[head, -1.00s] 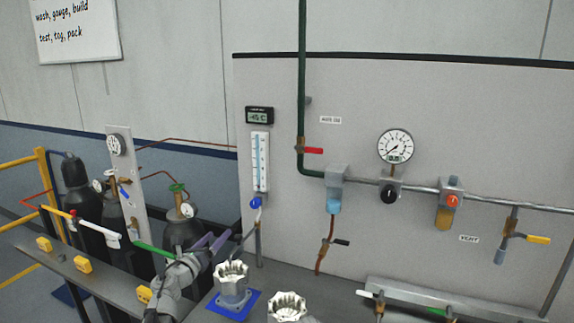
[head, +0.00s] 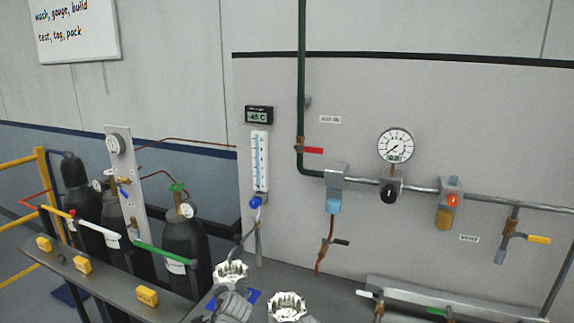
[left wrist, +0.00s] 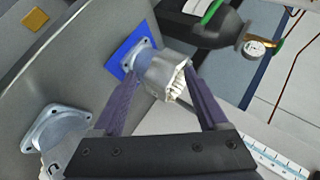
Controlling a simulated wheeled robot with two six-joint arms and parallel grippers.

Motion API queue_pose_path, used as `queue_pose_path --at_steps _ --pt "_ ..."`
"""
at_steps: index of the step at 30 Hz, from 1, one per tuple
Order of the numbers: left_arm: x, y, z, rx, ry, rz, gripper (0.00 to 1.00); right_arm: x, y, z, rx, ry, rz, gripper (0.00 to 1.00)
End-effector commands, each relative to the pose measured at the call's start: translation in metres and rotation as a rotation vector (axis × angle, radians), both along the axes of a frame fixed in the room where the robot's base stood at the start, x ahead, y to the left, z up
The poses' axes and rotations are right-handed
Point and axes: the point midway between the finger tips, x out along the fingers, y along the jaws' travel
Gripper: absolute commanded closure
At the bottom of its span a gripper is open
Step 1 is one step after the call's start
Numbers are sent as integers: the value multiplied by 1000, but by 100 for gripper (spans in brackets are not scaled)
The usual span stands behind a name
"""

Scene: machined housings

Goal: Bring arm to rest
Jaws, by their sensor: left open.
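A grey machined housing with a white scalloped top (head: 230,272) stands on a blue mat (head: 254,297) on the bench. A second such housing (head: 287,307) stands to its right at the bottom edge of the head view. The first housing (left wrist: 163,72) and blue mat (left wrist: 118,56) appear beyond and between the fingers. My right gripper is not seen.
A panel behind carries a pressure gauge (head: 395,145), a green pipe (head: 301,80) and several valves. Gas cylinders (head: 187,240) stand behind the bench at left. Yellow blocks (head: 147,297) sit on the left bench strip. A metal manifold (head: 450,304) lies at right.

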Motion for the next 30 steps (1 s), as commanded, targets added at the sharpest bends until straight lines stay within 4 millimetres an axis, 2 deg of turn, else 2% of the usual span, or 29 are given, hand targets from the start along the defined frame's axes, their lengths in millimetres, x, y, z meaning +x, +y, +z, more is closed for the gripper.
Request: queue_pose_path --at_steps 1,3,6,9,13,18,30 --pt "-28 -18 -20 -101 84 67 24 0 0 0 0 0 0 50" --pt "-65 -41 -44 -225 207 167 24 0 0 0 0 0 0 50" --pt "-116 -71 -68 -350 374 290 24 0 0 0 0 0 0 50" --pt "-161 -96 -80 -424 517 384 24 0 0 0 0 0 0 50" --pt "-201 -115 -85 -467 648 467 24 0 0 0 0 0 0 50" --pt "-222 -125 -86 -482 717 509 24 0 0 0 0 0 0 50" --pt "-222 -125 -86 -482 720 511 24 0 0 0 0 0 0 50"
